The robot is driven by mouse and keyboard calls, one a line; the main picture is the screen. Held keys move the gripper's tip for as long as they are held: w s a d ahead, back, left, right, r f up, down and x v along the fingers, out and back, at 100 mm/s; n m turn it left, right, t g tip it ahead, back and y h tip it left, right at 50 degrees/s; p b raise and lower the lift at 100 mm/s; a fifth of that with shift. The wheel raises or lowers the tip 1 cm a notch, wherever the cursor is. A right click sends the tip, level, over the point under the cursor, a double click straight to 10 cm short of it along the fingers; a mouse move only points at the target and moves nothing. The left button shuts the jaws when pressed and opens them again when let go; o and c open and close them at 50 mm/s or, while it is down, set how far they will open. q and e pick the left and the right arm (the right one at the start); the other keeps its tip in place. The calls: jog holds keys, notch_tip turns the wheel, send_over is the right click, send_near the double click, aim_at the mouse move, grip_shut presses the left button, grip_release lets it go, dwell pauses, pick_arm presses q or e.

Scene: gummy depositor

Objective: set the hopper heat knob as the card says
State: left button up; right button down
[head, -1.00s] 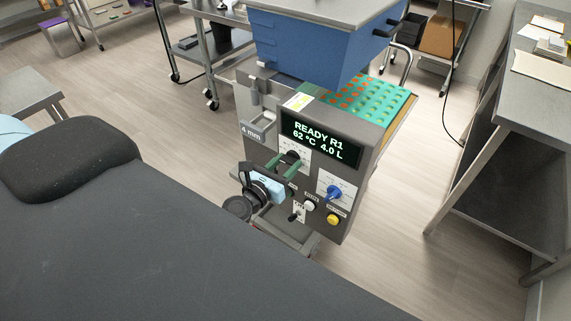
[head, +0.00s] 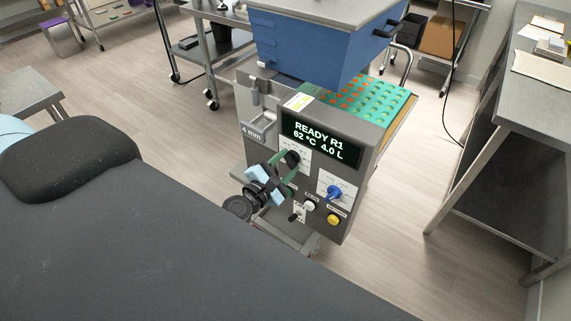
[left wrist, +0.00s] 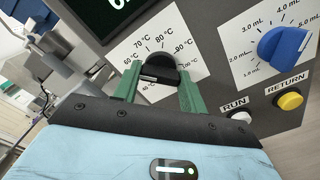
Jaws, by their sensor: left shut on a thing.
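The hopper heat knob is black (left wrist: 160,67) on a white dial plate with temperature marks from about 40 to 100 °C. It also shows on the depositor's front panel in the head view (head: 292,158). My left gripper (left wrist: 158,88) is shut on this knob, one green finger on each side; it shows at the panel in the head view too (head: 284,168). The pointer's exact setting cannot be told. My right gripper is out of view.
The display (head: 321,137) reads READY R1, 62 °C, 4.0 L. A blue volume knob (left wrist: 284,47), a white RUN button (left wrist: 238,116) and a yellow RETURN button (left wrist: 290,100) sit close on the right. The blue hopper (head: 305,50) stands above.

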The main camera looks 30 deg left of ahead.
pick_arm(q)
jog(key=m, duration=0.4)
jog(key=shift+m, duration=0.3)
jog(key=m, duration=0.3)
jog(key=shift+m, duration=0.3)
jog(key=m, duration=0.4)
jog(key=shift+r+m, duration=0.1)
jog(key=shift+m, duration=0.2)
jog(key=m, duration=0.4)
jog(key=shift+m, duration=0.3)
jog(key=m, duration=0.3)
jog(key=shift+m, duration=0.3)
jog(key=m, duration=0.3)
jog(key=shift+m, duration=0.3)
jog(key=m, duration=0.4)
jog(key=shift+m, duration=2.1)
